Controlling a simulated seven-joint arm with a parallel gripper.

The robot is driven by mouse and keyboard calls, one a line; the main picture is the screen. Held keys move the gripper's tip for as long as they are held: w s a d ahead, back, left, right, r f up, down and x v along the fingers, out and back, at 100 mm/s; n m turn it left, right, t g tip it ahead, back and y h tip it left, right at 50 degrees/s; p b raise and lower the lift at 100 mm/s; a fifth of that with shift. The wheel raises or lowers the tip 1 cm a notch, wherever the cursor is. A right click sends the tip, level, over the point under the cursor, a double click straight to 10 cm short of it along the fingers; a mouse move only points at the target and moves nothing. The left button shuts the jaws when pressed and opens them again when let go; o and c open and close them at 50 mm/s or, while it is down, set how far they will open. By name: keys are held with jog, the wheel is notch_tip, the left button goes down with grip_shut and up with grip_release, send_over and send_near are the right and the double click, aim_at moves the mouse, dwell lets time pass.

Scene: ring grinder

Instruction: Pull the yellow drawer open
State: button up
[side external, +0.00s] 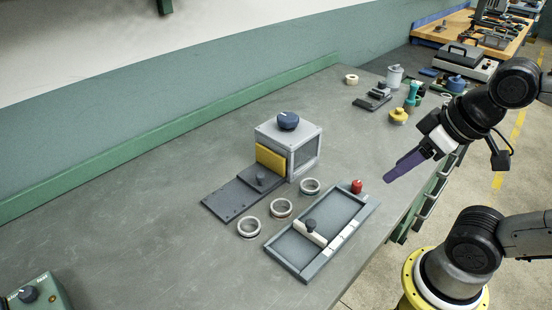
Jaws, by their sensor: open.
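The yellow drawer (271,159) shows as a yellow panel on the left front face of a grey box (301,136) with a dark blue knob (288,120) on top. A dark flat plate (238,197) with a dark knob (262,179) lies on the bench in front of the yellow panel. I cannot tell whether the plate joins the drawer. My gripper (389,179), with purple fingers, is open and empty. It is in the air to the right of the box, well apart from the drawer.
Several metal rings (281,208) lie in front of the box. A grey tray (288,247) with a white slider and a red button (357,186) lie between the rings and my gripper. Jars and tools (398,116) stand behind.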

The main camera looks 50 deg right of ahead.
jog(key=w+r+m+g, duration=0.1)
jog(key=w+r+m, duration=0.1)
jog(key=w+r, duration=0.55)
jog(key=m+g, duration=0.1)
jog(key=g, duration=0.4)
send_over(260, 175)
notch_tip(260, 175, down, 7)
notch_tip(260, 175, down, 14)
jog(key=shift+f, duration=0.15)
grip_shut()
